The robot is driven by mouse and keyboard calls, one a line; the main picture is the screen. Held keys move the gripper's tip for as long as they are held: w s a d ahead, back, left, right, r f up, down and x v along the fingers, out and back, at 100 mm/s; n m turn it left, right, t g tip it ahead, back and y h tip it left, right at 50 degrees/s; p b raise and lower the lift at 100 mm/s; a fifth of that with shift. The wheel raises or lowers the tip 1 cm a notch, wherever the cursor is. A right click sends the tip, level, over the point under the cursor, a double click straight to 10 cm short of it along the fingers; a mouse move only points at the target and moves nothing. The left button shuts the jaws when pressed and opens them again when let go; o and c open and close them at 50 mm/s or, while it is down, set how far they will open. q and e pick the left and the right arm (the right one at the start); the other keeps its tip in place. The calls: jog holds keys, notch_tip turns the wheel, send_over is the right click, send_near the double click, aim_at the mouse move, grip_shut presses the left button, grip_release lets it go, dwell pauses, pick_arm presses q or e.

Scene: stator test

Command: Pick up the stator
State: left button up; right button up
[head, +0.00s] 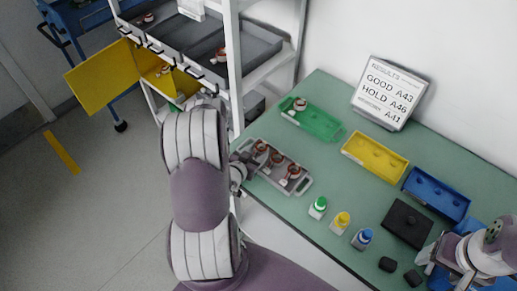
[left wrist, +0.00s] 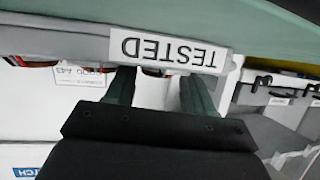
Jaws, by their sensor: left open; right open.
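Three copper-and-white stators sit in a row on a grey tray (head: 303,187) on the green table: one at the far end (head: 261,147), a middle one (head: 276,160) and a near one (head: 293,171). Another stator (head: 299,104) sits in the green bin (head: 322,126). My left gripper (head: 248,161) is at the tray's left side, partly hidden by my arm. In the left wrist view its open fingers (left wrist: 160,90) are near a grey edge with an upside-down TESTED label (left wrist: 170,51); contact is unclear. My right gripper (head: 450,262) is open at the lower right.
A yellow bin (head: 375,158) and a blue bin (head: 436,194) stand along the wall side, with a results sign (head: 390,92) behind. Green, yellow and blue bottles (head: 341,222) and a black box (head: 407,223) stand nearer. A shelf rack (head: 235,60) with more stators is at the upper left.

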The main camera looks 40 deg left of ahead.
pick_arm(q)
jog(key=shift+w+d+f, duration=0.1)
jog(key=shift+w+f, duration=0.1)
jog(key=shift+w, duration=0.25)
jog(key=shift+s, duration=0.1)
jog(key=c, duration=0.5)
jog(key=shift+s+r, duration=0.15)
jog(key=shift+s, duration=0.05)
jog(key=shift+c, duration=1.3)
